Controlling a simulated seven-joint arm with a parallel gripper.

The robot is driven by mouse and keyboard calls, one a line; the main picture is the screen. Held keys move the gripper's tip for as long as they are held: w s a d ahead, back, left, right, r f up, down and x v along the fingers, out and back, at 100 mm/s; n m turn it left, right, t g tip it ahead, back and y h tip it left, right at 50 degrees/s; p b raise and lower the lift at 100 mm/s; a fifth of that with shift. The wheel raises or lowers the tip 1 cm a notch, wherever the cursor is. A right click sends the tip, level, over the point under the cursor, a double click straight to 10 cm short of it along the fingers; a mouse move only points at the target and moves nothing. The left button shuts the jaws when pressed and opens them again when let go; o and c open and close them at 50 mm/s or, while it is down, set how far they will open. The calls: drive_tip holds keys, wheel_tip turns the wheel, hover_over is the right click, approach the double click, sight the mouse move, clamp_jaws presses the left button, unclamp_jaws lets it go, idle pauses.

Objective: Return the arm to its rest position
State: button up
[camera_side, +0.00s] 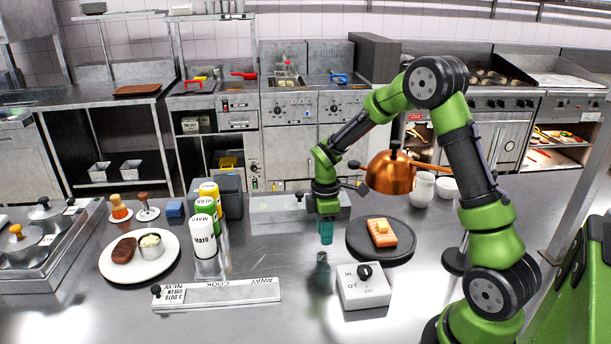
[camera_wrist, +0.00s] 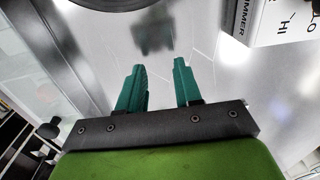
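My gripper (camera_side: 326,232) hangs above the steel counter in the middle of the side view, fingers pointing down. In the wrist view its two green fingers (camera_wrist: 160,85) stand apart with nothing between them. My arm arches up from its base at the right and bends down to the gripper. The fingertips are clear of the counter (camera_wrist: 185,45), and a dark reflection of them shows in the steel.
A white dial box (camera_side: 364,291) is below and right of my gripper. A white plate (camera_side: 165,268) and bottles (camera_side: 203,238) stand left.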

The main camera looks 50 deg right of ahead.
drive_tip(key=r, duration=0.3)
drive_tip(key=w+d+r, duration=0.1)
drive_tip(key=r, duration=0.1)
drive_tip(key=s+a+r+m+t+y, duration=0.1)
drive_tip(key=s+a+r+m+t, duration=0.6)
drive_tip(key=s+a+r+m, duration=0.6)
drive_tip(key=s+a+r, duration=0.2)
drive_tip(key=s+r, duration=0.1)
drive_tip(key=shift+s+t+y, duration=0.2)
drive_tip(key=shift+t+y, duration=0.1)
